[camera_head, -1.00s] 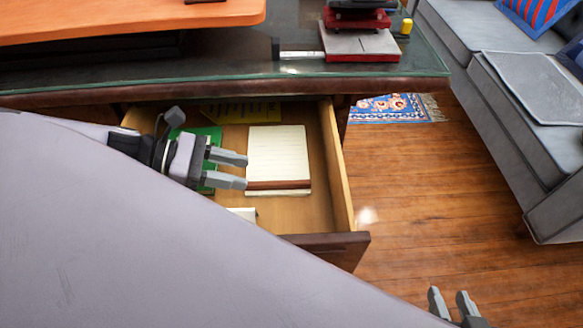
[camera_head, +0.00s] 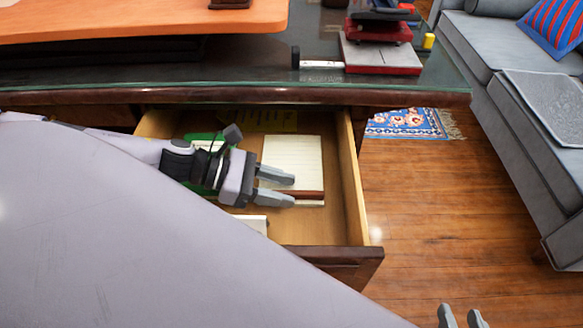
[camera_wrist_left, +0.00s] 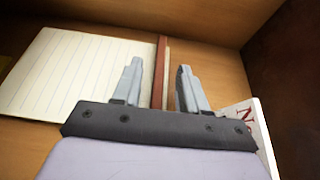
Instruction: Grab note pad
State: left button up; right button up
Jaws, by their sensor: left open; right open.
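The note pad (camera_head: 297,160) has lined cream paper and a reddish-brown binding strip along its near edge. It lies flat in the open wooden drawer (camera_head: 356,200). My left gripper (camera_head: 290,189) is open over the pad's near left part, its fingers reaching to the binding. In the left wrist view the pad (camera_wrist_left: 70,75) lies to the left, and the brown strip passes between the open fingertips (camera_wrist_left: 159,75). I cannot tell whether the fingers touch it. My right gripper (camera_head: 462,318) is open and empty at the bottom right edge, above the floor.
A green item (camera_head: 205,140) and a yellow sheet (camera_head: 265,119) lie in the drawer. A white item with lettering (camera_wrist_left: 246,118) is close to the right finger in the wrist view. The glass-topped desk (camera_head: 250,75) overhangs the drawer's back. A grey sofa (camera_head: 535,110) stands right.

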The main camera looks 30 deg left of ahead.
pick_arm(q)
jog(key=shift+w+d+f, duration=0.15)
jog(key=shift+w+d, duration=0.05)
jog(key=shift+d, duration=0.1)
grip_shut()
